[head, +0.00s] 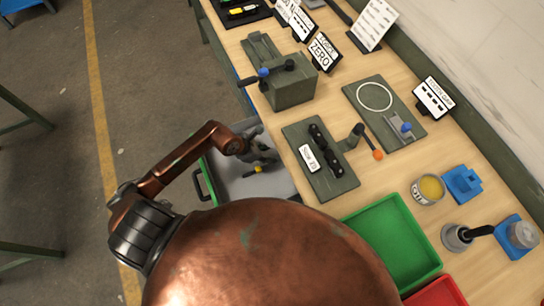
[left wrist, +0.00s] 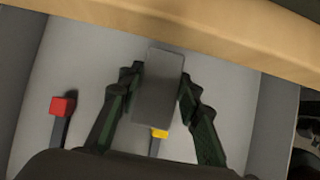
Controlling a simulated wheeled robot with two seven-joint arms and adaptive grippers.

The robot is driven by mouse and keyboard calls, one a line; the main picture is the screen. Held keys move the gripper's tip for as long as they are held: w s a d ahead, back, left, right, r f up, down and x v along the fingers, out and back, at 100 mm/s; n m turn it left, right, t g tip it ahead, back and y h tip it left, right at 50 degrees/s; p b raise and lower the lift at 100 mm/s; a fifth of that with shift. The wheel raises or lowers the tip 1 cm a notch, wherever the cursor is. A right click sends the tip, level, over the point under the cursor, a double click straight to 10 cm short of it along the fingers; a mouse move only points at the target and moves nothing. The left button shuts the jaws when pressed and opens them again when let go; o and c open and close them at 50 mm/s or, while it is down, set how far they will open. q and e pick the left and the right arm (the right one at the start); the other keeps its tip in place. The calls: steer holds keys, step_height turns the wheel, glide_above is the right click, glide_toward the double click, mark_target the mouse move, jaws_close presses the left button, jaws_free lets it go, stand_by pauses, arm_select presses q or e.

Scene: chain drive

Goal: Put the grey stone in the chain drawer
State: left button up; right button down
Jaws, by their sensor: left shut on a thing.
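The grey stone (left wrist: 157,88) is a flat rectangular block, seen in the left wrist view between the two dark green fingers of my left gripper (left wrist: 158,92). The fingers are shut on its sides. Below it is the pale floor of an open drawer (left wrist: 90,60), and the stone appears over that floor; I cannot tell whether it touches. In the head view my left gripper (head: 264,157) is over the open drawer (head: 232,186) under the bench edge. The stone is hard to make out there. My right gripper is not in view.
A red-ended tool (left wrist: 62,106) and a yellow-ended item (left wrist: 159,133) lie in the drawer. The bench edge (left wrist: 200,35) overhangs the drawer's far side. On the bench are a green vise-like block (head: 292,88), a dark green plate (head: 335,178) and a green tray (head: 400,250).

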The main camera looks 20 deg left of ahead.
arm_select(q)
steer(key=shift+w+d, duration=0.55)
steer(key=shift+w, duration=0.15)
steer(key=shift+f, duration=1.8)
steer(key=o, duration=1.2)
steer(key=p+v, duration=0.1)
steer(key=v, duration=1.1)
steer(key=shift+s+d, duration=0.1)
